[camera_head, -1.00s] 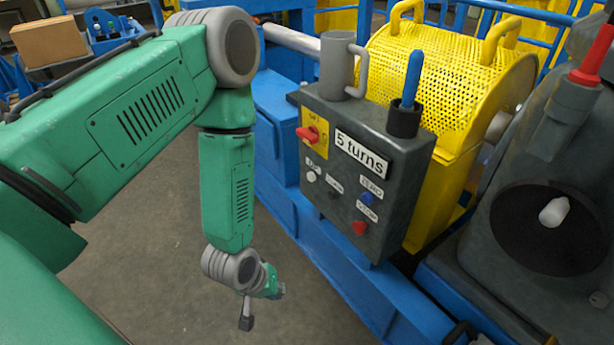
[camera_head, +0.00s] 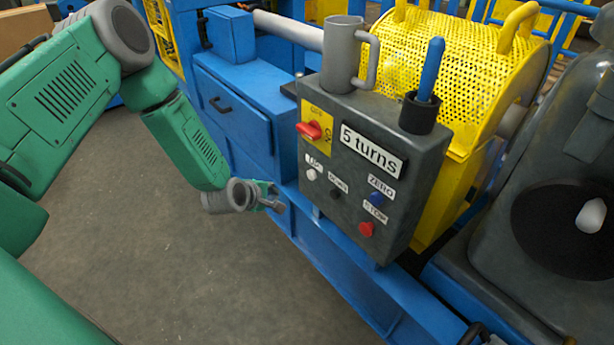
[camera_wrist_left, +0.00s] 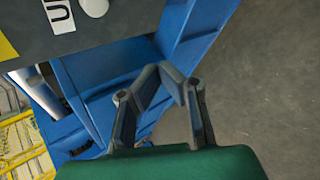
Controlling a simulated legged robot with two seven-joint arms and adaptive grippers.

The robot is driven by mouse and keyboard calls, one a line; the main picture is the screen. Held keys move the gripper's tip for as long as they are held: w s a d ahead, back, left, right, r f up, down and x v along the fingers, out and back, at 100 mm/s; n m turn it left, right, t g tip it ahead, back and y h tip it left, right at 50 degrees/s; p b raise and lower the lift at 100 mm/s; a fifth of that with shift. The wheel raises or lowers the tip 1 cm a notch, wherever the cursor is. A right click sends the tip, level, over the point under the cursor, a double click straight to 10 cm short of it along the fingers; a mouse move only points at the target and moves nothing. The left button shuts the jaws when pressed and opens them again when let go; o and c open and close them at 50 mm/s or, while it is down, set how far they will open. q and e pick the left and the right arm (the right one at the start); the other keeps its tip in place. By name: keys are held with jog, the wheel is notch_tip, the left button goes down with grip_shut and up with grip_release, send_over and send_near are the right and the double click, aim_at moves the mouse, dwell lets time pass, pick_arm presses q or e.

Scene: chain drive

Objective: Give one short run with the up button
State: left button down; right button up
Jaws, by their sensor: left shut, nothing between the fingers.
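The grey control box (camera_head: 345,215) stands right of centre in the head view. Its white button (camera_head: 311,174) under the UP label is at the left of its face. The black DOWN button (camera_head: 335,195), blue ZERO button (camera_head: 375,198) and red STOP button (camera_head: 366,229) are to its right. A sign (camera_head: 369,150) reads "5 turns". My left gripper (camera_head: 279,200) is shut and empty, left of and below the white button, apart from the box. In the left wrist view the white button (camera_wrist_left: 95,6) and part of its label show at the top edge, beyond my shut fingers (camera_wrist_left: 171,72).
A red switch (camera_head: 310,130) on a yellow plate sits above the buttons. A grey mug (camera_head: 342,60) and a black cup (camera_head: 417,115) with a blue-handled item stand on the box. Blue machine frame (camera_head: 235,110) lies behind; open floor (camera_head: 180,270) is at lower left.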

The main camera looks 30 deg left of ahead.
aim_at(311, 175)
pick_arm(q)
jog(key=w+d+b, duration=0.3)
jog(key=w+d, duration=0.1)
jog(key=w, duration=0.4)
dwell(0.4)
jog(key=shift+a, duration=0.1)
jog(key=shift+r, duration=0.1)
dwell(0.5)
jog(key=shift+w, duration=0.2)
dwell(0.5)
jog(key=shift+w+d, duration=0.25)
jog(key=shift+w+d+r, duration=0.1)
jog(key=shift+w+d, duration=0.1)
jog(key=shift+w, duration=0.25)
dwell(2.4)
